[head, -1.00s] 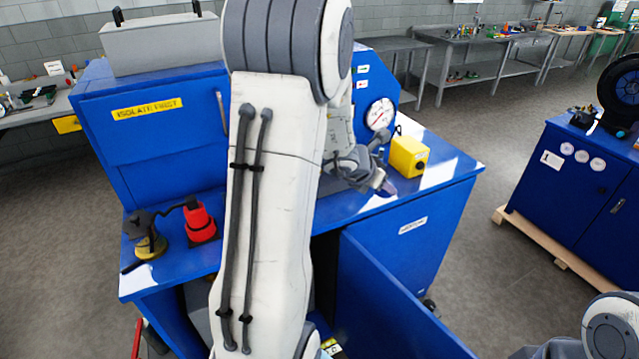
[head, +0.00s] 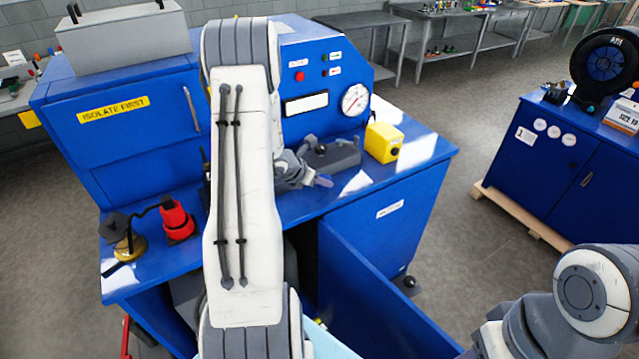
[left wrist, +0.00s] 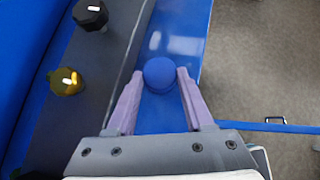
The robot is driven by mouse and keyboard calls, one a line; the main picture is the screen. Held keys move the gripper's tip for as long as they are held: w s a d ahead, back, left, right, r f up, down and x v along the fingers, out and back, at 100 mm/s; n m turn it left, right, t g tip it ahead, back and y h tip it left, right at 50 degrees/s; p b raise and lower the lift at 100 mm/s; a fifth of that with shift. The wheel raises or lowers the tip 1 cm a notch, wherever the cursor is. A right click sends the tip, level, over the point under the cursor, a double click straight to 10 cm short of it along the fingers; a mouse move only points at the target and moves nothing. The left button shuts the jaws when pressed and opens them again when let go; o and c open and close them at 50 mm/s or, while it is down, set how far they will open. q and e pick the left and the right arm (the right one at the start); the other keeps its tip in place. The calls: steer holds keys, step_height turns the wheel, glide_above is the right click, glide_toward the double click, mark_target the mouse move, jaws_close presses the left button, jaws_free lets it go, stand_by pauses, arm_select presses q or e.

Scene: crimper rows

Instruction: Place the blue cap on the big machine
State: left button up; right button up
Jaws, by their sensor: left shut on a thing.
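The big machine (head: 425,150) is a blue cabinet with a gauge, a panel and a front ledge. My left gripper (head: 322,181) is over that ledge, in front of a grey block. In the left wrist view the purple fingers of my left gripper (left wrist: 160,88) are shut on the round blue cap (left wrist: 160,72). The cap is above the blue ledge; I cannot tell how high. In the head view the cap is not clearly visible. My right arm shows at the lower right, its gripper out of view.
The grey block (left wrist: 115,75) carries a black knob (left wrist: 90,14) and a gold knob (left wrist: 67,80). A yellow box (head: 384,142) stands right of it. A red object (head: 177,220) stands on the ledge's left end. A lower blue door (head: 370,290) hangs open. A second blue cabinet (head: 560,165) stands right.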

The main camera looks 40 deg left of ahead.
mark_target(319, 187)
arm_select(q)
step_height(319, 187, down, 3)
steer(key=shift+r+p, duration=0.15)
steer(key=shift+p, duration=0.2)
steer(key=shift+f, duration=0.2)
steer(key=o, duration=1.3)
steer(key=shift+r, duration=0.15)
